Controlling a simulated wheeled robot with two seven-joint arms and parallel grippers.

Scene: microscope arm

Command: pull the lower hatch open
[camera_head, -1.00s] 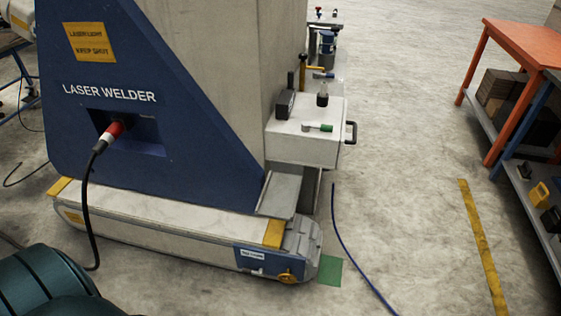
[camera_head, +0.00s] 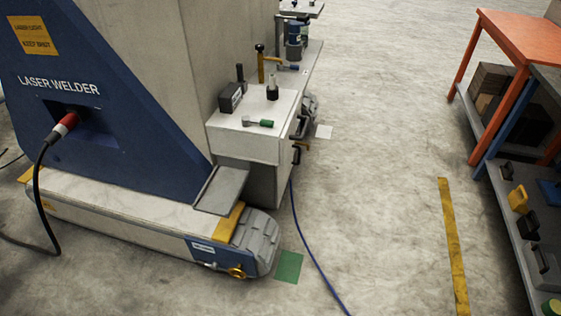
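The laser welder (camera_head: 85,110) is a large blue and off-white machine at the left of the head view. A white box (camera_head: 245,140) juts from its right end above a grey lower cabinet part (camera_head: 262,183). Dark handles show edge-on on the box's right side, an upper one (camera_head: 302,126) and a lower one (camera_head: 296,154). The hatch faces behind them are turned away, so I cannot tell whether the lower hatch is shut. A blue panel (camera_head: 215,255) with a label and a yellow knob (camera_head: 237,271) is on the machine's foot. Neither of my grippers is in view.
A blue cable (camera_head: 308,245) runs over the floor beside the machine, near a green floor patch (camera_head: 289,267). An orange table (camera_head: 520,38) and grey shelf (camera_head: 505,215) stand at the right. Open floor with a yellow stripe (camera_head: 452,245) lies between.

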